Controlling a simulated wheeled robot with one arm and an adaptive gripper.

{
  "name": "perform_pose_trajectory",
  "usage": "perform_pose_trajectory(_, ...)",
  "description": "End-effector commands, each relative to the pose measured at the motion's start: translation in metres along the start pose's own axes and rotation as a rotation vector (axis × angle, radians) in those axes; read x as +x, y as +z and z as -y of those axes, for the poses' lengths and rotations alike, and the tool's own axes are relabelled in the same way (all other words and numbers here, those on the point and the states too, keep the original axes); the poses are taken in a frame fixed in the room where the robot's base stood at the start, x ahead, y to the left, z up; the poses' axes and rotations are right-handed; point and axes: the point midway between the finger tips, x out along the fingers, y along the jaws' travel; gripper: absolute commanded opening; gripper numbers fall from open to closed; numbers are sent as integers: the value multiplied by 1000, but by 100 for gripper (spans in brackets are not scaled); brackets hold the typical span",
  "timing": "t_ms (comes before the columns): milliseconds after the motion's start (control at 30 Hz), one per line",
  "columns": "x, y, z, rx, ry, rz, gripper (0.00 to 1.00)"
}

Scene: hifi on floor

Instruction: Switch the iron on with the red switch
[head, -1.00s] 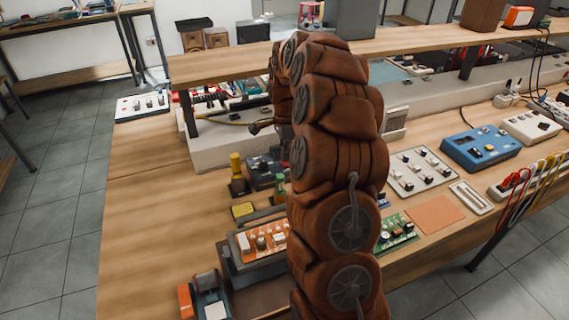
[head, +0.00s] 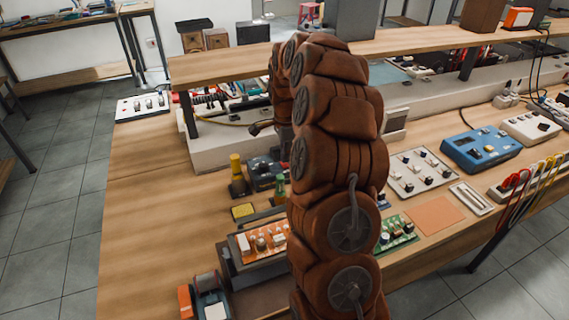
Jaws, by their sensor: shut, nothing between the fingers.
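My brown arm rises through the middle of the head view and bends away over the bench. My gripper is hidden behind the arm, so its fingers do not show. A dark unit with knobs (head: 263,172) stands on the bench just left of the arm, partly covered by it. It may be the iron's station, but I cannot tell. A yellow cord (head: 225,122) runs behind it to a dark piece beside the arm. I cannot make out the red switch or its position.
The wooden bench (head: 140,230) is clear at its left side. An orange circuit board (head: 262,240) sits in front, with a yellow sponge-like block (head: 243,210) behind it. A blue box (head: 480,148) and a switch panel (head: 422,172) stand to the right. A raised shelf (head: 225,64) crosses behind.

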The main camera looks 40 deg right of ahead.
Motion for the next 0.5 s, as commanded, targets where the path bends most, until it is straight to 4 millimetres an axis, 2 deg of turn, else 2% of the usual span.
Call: perform_pose_trajectory(500,4,0,0,0,0,0,0)
